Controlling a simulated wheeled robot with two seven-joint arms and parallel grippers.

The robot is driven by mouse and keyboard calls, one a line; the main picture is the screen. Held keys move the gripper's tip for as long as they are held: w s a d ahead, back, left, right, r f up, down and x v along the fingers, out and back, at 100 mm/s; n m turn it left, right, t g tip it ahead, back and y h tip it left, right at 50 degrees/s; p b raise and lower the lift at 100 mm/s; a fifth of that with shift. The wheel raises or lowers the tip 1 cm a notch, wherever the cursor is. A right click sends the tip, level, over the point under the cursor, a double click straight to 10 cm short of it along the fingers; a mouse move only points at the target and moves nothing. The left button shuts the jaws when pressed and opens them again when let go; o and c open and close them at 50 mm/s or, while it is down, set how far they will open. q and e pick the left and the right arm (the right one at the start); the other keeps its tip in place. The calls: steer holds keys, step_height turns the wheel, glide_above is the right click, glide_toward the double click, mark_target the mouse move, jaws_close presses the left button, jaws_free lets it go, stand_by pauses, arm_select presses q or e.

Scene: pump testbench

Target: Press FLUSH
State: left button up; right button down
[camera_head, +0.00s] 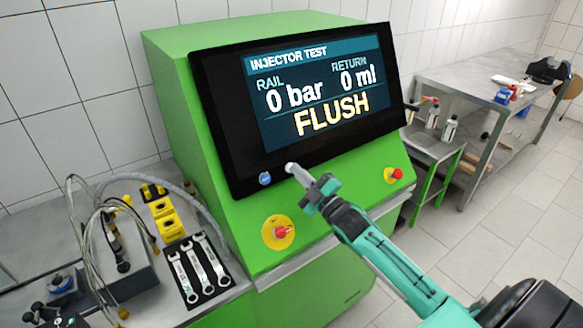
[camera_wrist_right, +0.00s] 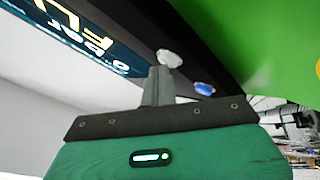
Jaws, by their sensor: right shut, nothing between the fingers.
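The green test bench has a black panel (camera_head: 225,130) with a screen (camera_head: 325,90) reading INJECTOR TEST, RAIL 0 bar, RETURN 0 ml and, in large yellow letters, FLUSH. A blue button (camera_head: 265,178) sits on the panel's lower edge; it also shows in the right wrist view (camera_wrist_right: 204,89). A whitish round button (camera_wrist_right: 170,58) is beside it. My right gripper (camera_head: 298,173) is shut and empty, its fingertips (camera_wrist_right: 160,72) at or very near the whitish button; I cannot tell whether they touch. No button label is readable. My left gripper is out of view.
Below the panel are a red knob on a yellow disc (camera_head: 278,232) and another red knob (camera_head: 393,174). Wrenches (camera_head: 200,268) on a black mat, hoses and yellow blocks (camera_head: 165,218) lie at left. A metal workbench (camera_head: 470,85) stands at right.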

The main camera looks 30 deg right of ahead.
steer(key=shift+s+r, duration=0.25)
steer(key=shift+s, duration=0.35)
steer(key=s+p, duration=0.1)
steer(key=s+r+p, duration=0.1)
steer(key=s, duration=0.1)
steer(key=s+r+p, duration=0.1)
steer(key=shift+s+d+r, duration=0.1)
steer(key=shift+s+d, duration=0.1)
steer(key=shift+s, duration=0.05)
stand_by(0.7)
